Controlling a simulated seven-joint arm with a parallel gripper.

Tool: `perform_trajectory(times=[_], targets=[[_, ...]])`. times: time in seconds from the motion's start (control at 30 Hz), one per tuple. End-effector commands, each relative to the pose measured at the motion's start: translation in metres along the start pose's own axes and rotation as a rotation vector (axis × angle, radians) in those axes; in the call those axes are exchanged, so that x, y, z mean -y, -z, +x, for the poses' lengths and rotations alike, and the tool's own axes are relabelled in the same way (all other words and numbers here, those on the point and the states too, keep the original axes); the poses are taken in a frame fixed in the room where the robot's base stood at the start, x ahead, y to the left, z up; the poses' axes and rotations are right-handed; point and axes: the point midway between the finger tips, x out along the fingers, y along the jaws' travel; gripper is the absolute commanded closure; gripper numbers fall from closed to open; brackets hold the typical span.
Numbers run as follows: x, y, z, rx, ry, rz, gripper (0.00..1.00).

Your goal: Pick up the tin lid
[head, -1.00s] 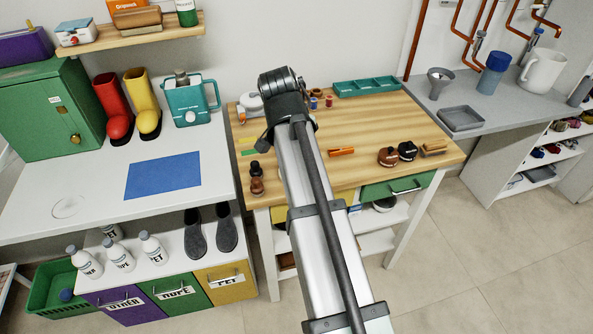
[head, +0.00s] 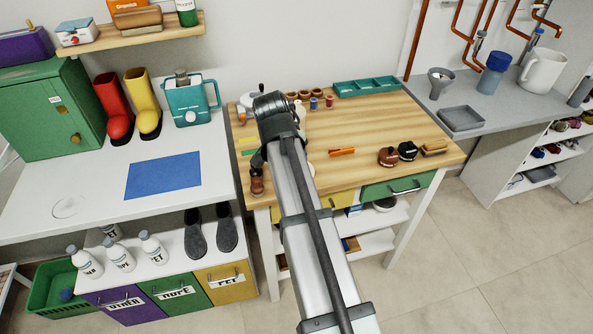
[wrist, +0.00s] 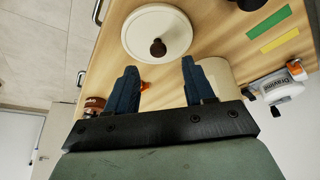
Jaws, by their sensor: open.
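The tin lid (wrist: 157,32) is a round cream disc with a dark brown knob, lying on the wooden bench top. In the wrist view it is at the top centre, just beyond my fingertips. My gripper (wrist: 159,64) is open, with nothing visible between its two dark blue fingers, and does not touch the lid. A cream rounded body (wrist: 216,76), perhaps the tin, shows partly behind the right finger. In the head view my arm hides the gripper and most of the lid's area.
A white-and-orange Dravimo item (wrist: 277,88) stands near the gripper's right side. Green (wrist: 269,22) and yellow strips lie on the bench. An orange object (head: 342,152) lies mid-bench.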

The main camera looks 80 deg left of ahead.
Motion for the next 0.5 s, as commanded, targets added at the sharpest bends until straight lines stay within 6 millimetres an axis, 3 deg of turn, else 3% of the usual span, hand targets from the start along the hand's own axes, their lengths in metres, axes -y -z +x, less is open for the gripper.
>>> perform_trajectory(times=[0.17, 0.5], targets=[[-0.001, -0.001, 0.010, 0.001, -0.001, 0.000, 0.47], [-0.002, -0.003, 0.049, 0.001, -0.001, 0.000, 0.47]])
